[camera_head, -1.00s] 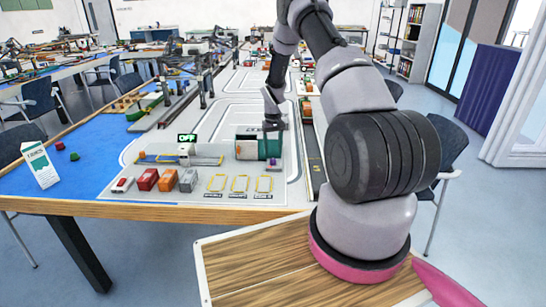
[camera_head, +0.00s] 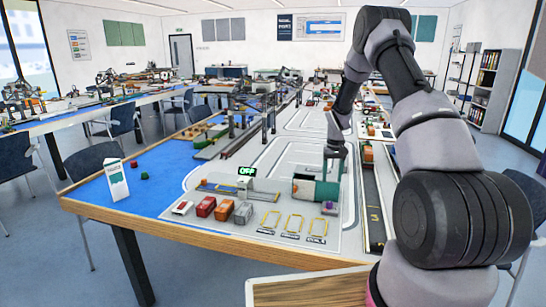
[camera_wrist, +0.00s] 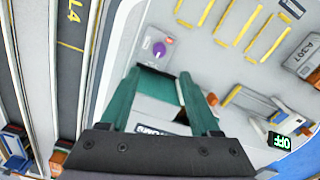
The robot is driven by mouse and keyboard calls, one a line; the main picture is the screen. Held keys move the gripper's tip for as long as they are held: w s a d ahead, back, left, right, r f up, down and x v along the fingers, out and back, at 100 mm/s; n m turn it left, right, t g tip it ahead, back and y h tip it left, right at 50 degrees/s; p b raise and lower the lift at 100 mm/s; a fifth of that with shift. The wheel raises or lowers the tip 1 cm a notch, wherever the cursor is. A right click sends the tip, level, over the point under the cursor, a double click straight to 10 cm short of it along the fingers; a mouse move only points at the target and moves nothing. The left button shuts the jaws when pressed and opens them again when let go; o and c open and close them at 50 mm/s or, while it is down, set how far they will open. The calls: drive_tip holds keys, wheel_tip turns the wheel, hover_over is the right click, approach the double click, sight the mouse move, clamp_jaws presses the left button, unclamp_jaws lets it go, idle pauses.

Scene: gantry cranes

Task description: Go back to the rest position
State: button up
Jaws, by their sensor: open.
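My gripper (camera_head: 334,168) hangs from my arm just above the teal-and-white box (camera_head: 302,188) on the table's grey layout board (camera_head: 262,205). In the wrist view my gripper (camera_wrist: 158,85) has its two fingers apart, with no object seen held between them. Parts of the box show below and between the fingers there. A small unit with a purple knob (camera_head: 329,207) stands by the box; the knob also shows past the fingertips in the wrist view (camera_wrist: 158,48). Whether the fingers touch the box cannot be told.
A green OFF sign (camera_head: 247,171) stands left of the box. Red (camera_head: 206,206) and orange (camera_head: 224,210) containers line the front, beside yellow frames (camera_head: 293,223). Model cranes (camera_head: 268,112) stand further back. Chairs (camera_head: 95,158) flank the table.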

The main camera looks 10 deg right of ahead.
drive_tip(key=s+a+r+m+t, duration=0.15)
drive_tip(key=s+r, duration=0.25)
drive_tip(key=r, duration=0.6)
drive_tip(key=s+a+r+t, duration=0.15)
drive_tip(key=s+r, duration=0.35)
drive_tip(key=r, duration=0.5)
drive_tip(key=s+a+r+t, duration=0.1)
drive_tip(key=s+a+r, duration=0.25)
drive_tip(key=r, duration=0.65)
drive_tip(key=s+a+r+m+t+y, duration=0.1)
drive_tip(key=s+r, duration=0.3)
drive_tip(key=s, duration=0.8)
drive_tip(key=s+a+r+m+t+y, duration=0.1)
drive_tip(key=s+r, duration=0.4)
drive_tip(key=s, duration=0.7)
drive_tip(key=shift+s+a+r+t, duration=0.2)
drive_tip(key=shift+s+a+t, duration=0.3)
drive_tip(key=shift+a, duration=0.6)
drive_tip(key=shift+w, duration=0.15)
